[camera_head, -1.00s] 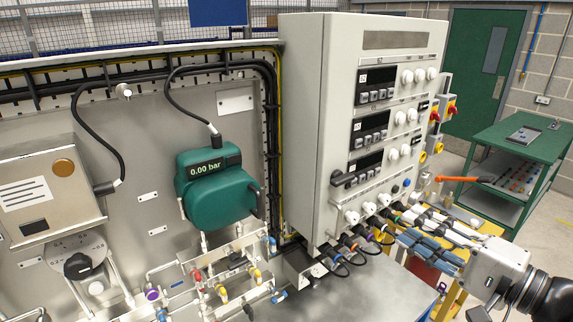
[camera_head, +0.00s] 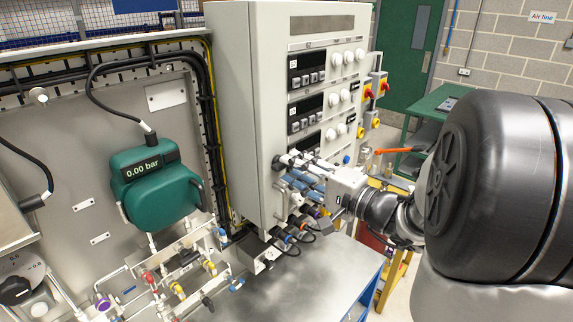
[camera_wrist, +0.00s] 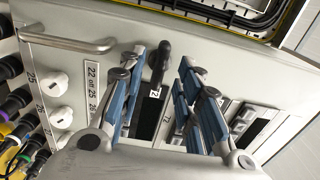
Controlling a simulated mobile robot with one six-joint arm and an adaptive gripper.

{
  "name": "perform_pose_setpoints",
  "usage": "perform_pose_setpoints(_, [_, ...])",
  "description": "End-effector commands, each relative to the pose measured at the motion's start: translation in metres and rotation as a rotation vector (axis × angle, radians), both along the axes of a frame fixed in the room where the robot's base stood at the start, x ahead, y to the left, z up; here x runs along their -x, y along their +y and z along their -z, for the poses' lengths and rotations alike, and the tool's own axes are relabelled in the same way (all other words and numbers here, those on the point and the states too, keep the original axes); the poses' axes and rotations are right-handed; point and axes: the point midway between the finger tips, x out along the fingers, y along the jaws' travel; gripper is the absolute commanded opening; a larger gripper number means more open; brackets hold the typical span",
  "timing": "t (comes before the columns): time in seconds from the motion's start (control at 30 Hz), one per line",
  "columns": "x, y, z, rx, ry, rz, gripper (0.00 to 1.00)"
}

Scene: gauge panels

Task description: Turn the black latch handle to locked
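A black latch handle (camera_wrist: 160,60) shows in the wrist view on the grey cabinet front, beside a dark display. In the head view my gripper covers the place where it sits. My gripper (camera_head: 287,172) is at the lower left of the cabinet face. Its blue-padded fingers are open, one on each side of the handle in the wrist view (camera_wrist: 161,76), with gaps between the pads and the handle. I cannot tell the fingertips' exact depth. The handle's lock marking is not readable.
The grey cabinet (camera_head: 232,120) carries displays, white knobs (camera_wrist: 61,117) and a metal bar handle (camera_wrist: 70,42). Cables (camera_head: 290,240) hang below. A green trolley (camera_head: 425,105) stands behind.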

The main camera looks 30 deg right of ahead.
Motion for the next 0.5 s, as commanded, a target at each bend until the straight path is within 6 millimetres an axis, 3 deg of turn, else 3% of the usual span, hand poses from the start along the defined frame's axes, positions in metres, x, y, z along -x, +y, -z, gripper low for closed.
perform_pose_setpoints(0.2, [-0.0127, 0.0048, 0.0006, -0.001, 0.001, 0.000, 0.32])
perform_pose_setpoints(0.5, [-0.0132, 0.0048, 0.0006, 0.000, 0.001, 0.001, 0.28])
